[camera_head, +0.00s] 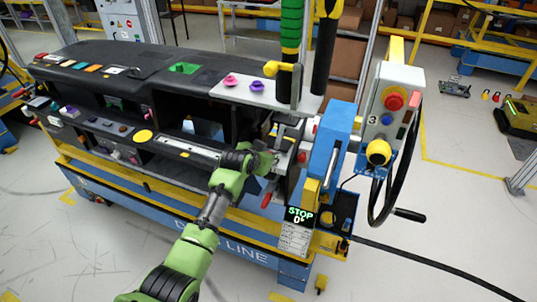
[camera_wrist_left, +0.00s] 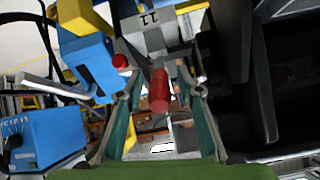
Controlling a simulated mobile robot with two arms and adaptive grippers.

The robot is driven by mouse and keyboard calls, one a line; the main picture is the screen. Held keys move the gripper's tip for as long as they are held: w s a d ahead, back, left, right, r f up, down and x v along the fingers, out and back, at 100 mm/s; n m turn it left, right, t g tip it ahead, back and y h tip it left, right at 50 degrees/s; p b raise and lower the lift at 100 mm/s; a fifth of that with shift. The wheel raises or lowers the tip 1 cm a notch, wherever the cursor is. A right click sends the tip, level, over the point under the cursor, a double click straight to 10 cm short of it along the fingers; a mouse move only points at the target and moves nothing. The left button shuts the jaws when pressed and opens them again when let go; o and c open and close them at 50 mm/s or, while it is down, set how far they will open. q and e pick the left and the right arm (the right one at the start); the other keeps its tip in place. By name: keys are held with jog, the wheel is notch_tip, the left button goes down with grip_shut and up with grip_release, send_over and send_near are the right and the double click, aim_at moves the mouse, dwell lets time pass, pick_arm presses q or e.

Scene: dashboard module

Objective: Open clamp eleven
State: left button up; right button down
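Clamp eleven shows in the left wrist view as a grey block (camera_wrist_left: 150,38) marked "11" with a red handle (camera_wrist_left: 159,92) pointing toward the camera. My left gripper (camera_wrist_left: 157,118) is open, with a finger on each side of the red handle. I see gaps between the fingers and the handle; whether the handle's tip is fully between the fingertips is hard to tell. In the head view the left gripper (camera_head: 268,158) is at the right end of the dashboard, by grey fixture parts. The clamp is partly hidden there. My right gripper is not in view.
The dashboard (camera_head: 120,62) lies on a blue and yellow cart (camera_head: 180,198). A blue post (camera_head: 330,140) stands just right of the gripper, with a white button box (camera_head: 392,100) beyond it. Open floor is in front.

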pick_arm(q)
jog(key=v, duration=1.2)
jog(key=shift+f, duration=0.1)
